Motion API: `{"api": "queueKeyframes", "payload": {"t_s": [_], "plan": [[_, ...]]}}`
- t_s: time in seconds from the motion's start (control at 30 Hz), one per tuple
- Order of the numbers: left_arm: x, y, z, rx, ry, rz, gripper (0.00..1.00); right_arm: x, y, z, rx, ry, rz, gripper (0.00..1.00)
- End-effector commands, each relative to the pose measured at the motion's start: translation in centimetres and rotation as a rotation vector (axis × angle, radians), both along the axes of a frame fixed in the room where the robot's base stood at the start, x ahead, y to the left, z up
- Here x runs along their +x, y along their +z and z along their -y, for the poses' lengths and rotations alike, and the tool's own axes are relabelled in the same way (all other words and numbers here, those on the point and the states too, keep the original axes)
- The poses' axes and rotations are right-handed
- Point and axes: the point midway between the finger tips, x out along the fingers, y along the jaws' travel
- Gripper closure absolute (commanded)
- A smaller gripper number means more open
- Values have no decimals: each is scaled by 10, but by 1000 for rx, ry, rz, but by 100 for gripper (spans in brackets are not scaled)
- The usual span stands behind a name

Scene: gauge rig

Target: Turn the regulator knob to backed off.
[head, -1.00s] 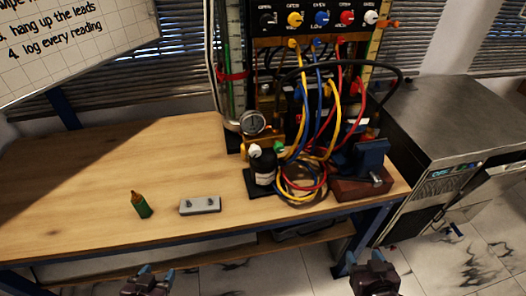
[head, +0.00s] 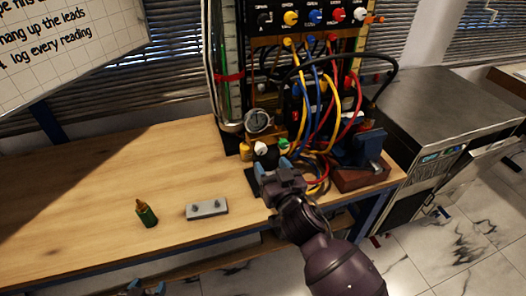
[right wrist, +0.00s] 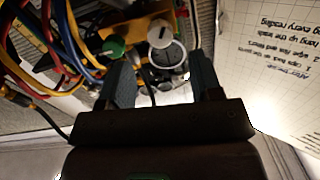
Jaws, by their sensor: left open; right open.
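A white knob (head: 261,148) and a green knob (head: 283,143) sit low on the rig, below a round gauge (head: 257,121). I cannot tell for certain which is the regulator knob. My right gripper (head: 272,167) is open and empty, just in front of and below these knobs, hiding most of the black body under them. In the right wrist view, the white knob (right wrist: 160,33) shows beyond the gap between the open fingers (right wrist: 159,62), apart from them, with the green knob (right wrist: 115,47) by one fingertip. My left gripper (head: 147,288) is open at the bottom edge, in front of the bench.
Yellow, blue and red leads (head: 330,110) hang down the rig right of the knobs. A blue vise (head: 358,150) stands at the right. A green bottle (head: 146,214) and a grey block (head: 207,209) lie apart on the bench (head: 110,180); its left part is clear.

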Motion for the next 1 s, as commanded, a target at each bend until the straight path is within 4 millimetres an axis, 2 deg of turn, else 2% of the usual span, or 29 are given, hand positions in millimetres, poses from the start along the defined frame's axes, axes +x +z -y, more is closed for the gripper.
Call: {"api": "queueKeyframes", "payload": {"t_s": [0.2,0.4,0.83,1.0], "plan": [[0,-1,0,0,0,0,45,34,0,-13,-2,0,1,41],[0,-2,0,0,0,0,45,52,0,-20,1,-1,-1,41],[0,-2,0,0,0,0,45,59,0,-22,1,-1,-1,41],[0,-2,0,0,0,0,45,59,0,-22,1,-1,-1,67]]}}
